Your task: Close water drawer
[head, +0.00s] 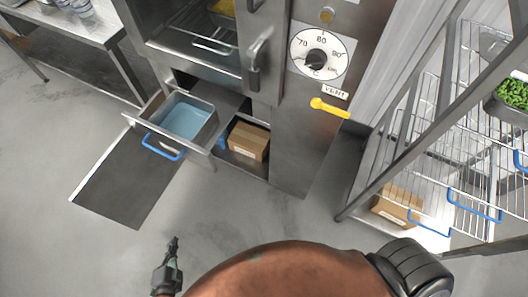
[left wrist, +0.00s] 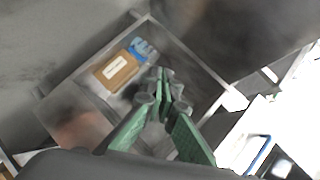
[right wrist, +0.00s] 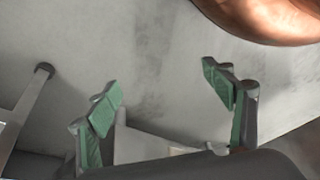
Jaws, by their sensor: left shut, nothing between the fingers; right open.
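The water drawer (head: 140,127) stands pulled out of the steel cabinet, with a pan of pale blue water (head: 186,118) in it. Its blue handle (head: 163,147) is on the front panel. My left gripper (head: 174,241) is shut and empty, below the drawer in the head view and apart from the handle. In the left wrist view its closed fingers (left wrist: 163,88) show in front of a metal compartment with a cardboard box (left wrist: 115,71). My right gripper (right wrist: 164,88) is open and empty over the grey floor in the right wrist view; it is out of the head view.
A dark flat panel (head: 125,185) extends below the drawer. An open compartment beside the drawer holds a cardboard box (head: 249,141). A dial (head: 318,56) and yellow lever (head: 329,108) are on the cabinet. A wire rack (head: 405,135) stands right. Floor in front is clear.

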